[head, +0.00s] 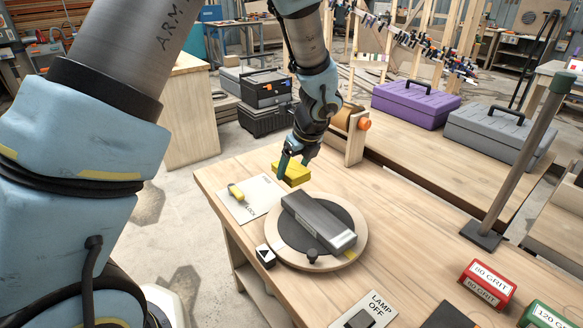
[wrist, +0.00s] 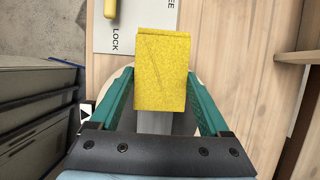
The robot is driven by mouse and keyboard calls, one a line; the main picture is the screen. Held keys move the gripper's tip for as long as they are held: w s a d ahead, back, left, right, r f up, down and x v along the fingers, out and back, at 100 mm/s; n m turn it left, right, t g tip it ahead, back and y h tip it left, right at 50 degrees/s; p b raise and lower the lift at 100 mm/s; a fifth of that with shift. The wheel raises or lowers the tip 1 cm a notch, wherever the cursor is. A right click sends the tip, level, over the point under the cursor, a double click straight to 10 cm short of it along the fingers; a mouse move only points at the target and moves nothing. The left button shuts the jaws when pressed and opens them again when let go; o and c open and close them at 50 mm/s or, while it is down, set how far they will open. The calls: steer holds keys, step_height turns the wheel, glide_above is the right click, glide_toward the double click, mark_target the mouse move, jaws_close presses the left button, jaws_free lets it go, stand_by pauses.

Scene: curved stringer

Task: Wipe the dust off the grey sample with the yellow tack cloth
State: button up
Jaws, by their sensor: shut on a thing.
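The yellow tack cloth (head: 292,174) is a block-like pad. My gripper (head: 290,160) is shut on it, with a green finger on each side in the wrist view (wrist: 160,80). The cloth (wrist: 162,55) appears above the bench, behind and slightly left of the sample in the head view. The grey sample (head: 317,222) is a long bar lying on a round turntable (head: 357,245). In the wrist view the sample (wrist: 157,123) is mostly hidden by the cloth and gripper. I cannot make out dust on it.
A white lock plate (head: 256,205) with a yellow lever (head: 236,192) lies left of the turntable. A black arrow block (head: 265,256), a lamp-off plate (head: 372,308), a red 80-grit box (head: 487,284) and an upright post (head: 520,160) stand around. A roller stand (head: 355,135) is behind.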

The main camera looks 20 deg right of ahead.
steer(key=shift+r+p, duration=0.7)
steer(key=shift+r, duration=0.45)
